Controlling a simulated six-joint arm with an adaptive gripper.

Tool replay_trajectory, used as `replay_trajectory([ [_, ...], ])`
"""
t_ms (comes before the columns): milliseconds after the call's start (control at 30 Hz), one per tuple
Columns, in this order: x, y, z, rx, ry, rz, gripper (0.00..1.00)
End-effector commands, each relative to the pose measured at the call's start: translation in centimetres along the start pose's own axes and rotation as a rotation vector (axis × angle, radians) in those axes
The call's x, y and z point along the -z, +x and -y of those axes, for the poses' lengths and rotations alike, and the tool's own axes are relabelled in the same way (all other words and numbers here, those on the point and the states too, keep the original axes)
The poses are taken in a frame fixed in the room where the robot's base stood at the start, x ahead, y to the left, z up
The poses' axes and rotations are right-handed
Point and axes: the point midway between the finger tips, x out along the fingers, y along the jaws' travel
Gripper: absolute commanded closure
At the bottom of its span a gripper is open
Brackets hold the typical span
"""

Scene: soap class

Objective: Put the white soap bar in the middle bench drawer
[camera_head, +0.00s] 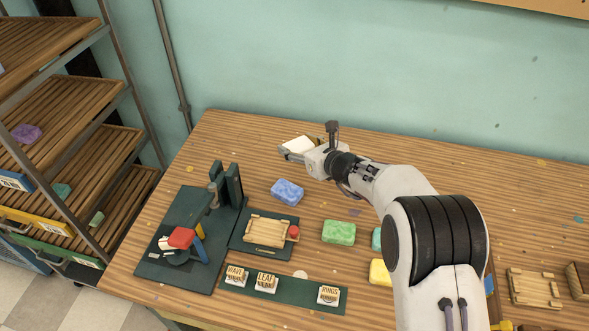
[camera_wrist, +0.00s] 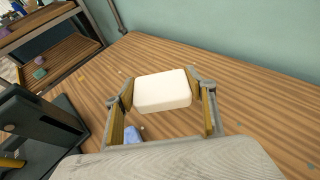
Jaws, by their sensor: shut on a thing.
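The white soap bar (camera_wrist: 162,91) sits between the two fingers of my gripper (camera_wrist: 161,96) in the wrist view. My gripper is shut on it, with a finger at each end of the bar. In the head view the white soap bar (camera_head: 299,144) shows at the tip of my gripper (camera_head: 291,153), over the back left part of the bench. Whether the bar touches the bench top is hard to tell. I cannot make out the middle bench drawer in either view.
A blue soap (camera_head: 287,191), a green soap (camera_head: 339,232) and a yellow soap (camera_head: 380,272) lie on the bench (camera_head: 240,137). A dark press stand (camera_head: 195,235) and a wooden tray (camera_head: 267,231) stand at left. A slatted rack (camera_head: 75,110) is further left. The back of the bench is mostly clear.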

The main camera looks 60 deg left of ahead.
Motion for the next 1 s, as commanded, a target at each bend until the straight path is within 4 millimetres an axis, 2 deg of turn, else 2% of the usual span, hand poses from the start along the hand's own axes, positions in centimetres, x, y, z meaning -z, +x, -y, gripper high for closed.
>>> replay_trajectory([
  [100,1.7,0.7,0.0,0.000,0.002,-0.002,0.68],
  [200,2.6,1.1,0.0,0.000,0.001,-0.001,0.68],
  [733,3.4,1.4,0.0,0.000,0.000,0.000,0.68],
  [1000,5.7,2.4,0.0,0.000,0.000,-0.001,0.68],
])
